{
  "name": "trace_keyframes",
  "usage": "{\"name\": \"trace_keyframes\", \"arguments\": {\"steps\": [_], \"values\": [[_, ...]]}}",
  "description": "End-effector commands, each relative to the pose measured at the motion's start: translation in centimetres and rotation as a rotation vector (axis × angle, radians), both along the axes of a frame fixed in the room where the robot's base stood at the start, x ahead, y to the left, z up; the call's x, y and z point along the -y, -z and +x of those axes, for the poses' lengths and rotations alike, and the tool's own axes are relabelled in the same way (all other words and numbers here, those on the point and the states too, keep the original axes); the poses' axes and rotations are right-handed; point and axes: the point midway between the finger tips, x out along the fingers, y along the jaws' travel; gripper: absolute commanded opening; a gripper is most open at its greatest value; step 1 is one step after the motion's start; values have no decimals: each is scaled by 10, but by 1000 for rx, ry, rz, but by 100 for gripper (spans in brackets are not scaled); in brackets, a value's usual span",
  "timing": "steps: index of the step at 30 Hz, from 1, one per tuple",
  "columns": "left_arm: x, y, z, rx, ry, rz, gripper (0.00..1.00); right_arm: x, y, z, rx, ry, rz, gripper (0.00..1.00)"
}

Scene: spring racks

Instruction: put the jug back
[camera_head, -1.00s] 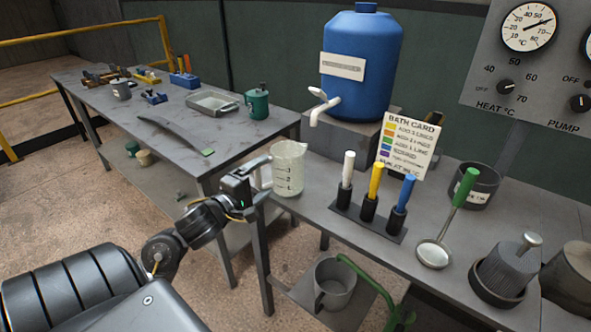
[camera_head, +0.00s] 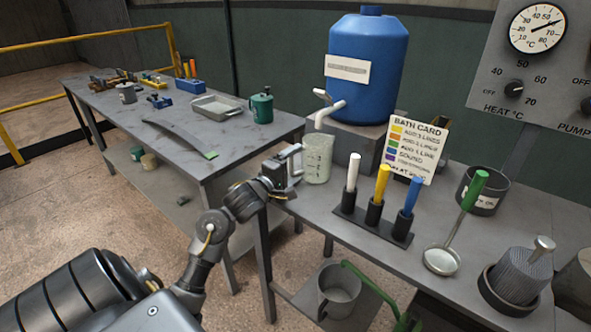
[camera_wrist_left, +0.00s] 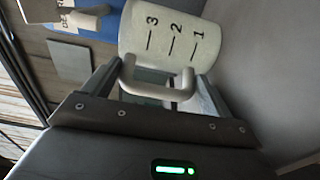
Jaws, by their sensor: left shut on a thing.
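The jug (camera_head: 317,163) is pale and translucent, with dark level marks 1, 2 and 3 that also show in the left wrist view (camera_wrist_left: 172,32). It is upright at the left end of the right-hand bench, just in front of the grey block under the blue tank. I cannot tell whether its base touches the bench top. My left gripper (camera_head: 290,166) is shut on the jug's handle (camera_wrist_left: 160,88), from the jug's left side. The fingertips are partly hidden behind the handle. My right gripper is not in view.
The blue tank (camera_head: 368,65) has a white spout (camera_head: 330,112) just above the jug. A rack (camera_head: 372,229) with white, yellow and blue handles stands right of the jug. A ladle (camera_head: 441,260) and a black pot (camera_head: 482,203) are further right. A grey mug (camera_head: 340,289) is on a lower shelf.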

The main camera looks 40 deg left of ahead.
Motion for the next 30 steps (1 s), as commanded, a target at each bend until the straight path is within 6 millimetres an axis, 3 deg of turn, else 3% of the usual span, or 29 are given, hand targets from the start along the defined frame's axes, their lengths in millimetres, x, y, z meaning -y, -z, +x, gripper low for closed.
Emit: {"name": "trace_keyframes", "arguments": {"steps": [10,11,14,23,27,30], "values": [[0,1,0,2,1,0,48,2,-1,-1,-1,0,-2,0],[0,2,0,1,1,0,86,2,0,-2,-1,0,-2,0],[0,2,0,2,1,1,99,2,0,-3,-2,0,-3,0],[0,-1,0,3,0,2,100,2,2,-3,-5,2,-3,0],[1,-1,-19,0,0,3,100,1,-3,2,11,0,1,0],[2,-1,-40,-1,0,4,100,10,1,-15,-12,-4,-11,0]]}}
